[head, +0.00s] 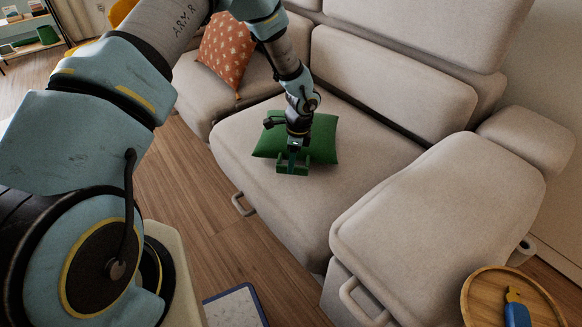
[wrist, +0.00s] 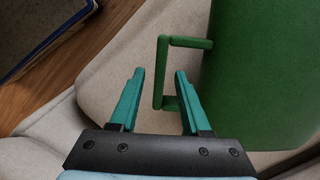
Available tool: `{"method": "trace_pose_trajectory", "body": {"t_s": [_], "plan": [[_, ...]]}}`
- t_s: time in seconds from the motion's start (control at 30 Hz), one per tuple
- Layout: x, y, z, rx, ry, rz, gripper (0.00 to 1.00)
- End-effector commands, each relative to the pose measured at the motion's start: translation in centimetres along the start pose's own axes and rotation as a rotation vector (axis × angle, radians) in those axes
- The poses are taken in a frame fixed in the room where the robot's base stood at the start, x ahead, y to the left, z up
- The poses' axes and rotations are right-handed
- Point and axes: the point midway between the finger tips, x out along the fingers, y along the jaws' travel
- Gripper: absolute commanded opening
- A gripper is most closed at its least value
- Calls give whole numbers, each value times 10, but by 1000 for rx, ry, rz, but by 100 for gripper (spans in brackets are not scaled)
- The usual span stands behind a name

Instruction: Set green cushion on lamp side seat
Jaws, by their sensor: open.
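The green cushion (head: 322,139) lies on the middle seat (head: 350,185) of the beige sofa. In the wrist view the cushion (wrist: 262,75) fills the right side, and a thin green handle (wrist: 161,75) sticks out from its left edge. My gripper (head: 293,163) is over the cushion's near edge and hides part of it. In the wrist view my gripper (wrist: 160,77) is open, its teal fingers apart, with the handle's outer bar between the tips in the picture. I cannot tell whether they touch. No lamp shows, so I cannot tell which seat is lamp side.
An orange patterned cushion (head: 225,52) leans on the left seat. A padded beige section (head: 435,215) is at right. A round wooden tray (head: 485,302) with a blue and yellow item (head: 516,310) is at lower right. A blue-edged flat object (head: 235,308) lies on the wood floor.

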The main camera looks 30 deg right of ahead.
Motion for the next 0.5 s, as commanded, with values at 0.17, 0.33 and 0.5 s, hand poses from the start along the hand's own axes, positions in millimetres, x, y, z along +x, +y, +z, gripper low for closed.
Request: {"method": "trace_pose_trajectory", "body": {"t_s": [0.17,0.33,0.5], "plan": [[-42,-1,0,0,1,-4,47],[-72,0,0,0,1,-2,47],[-89,0,0,0,0,-1,47]]}}
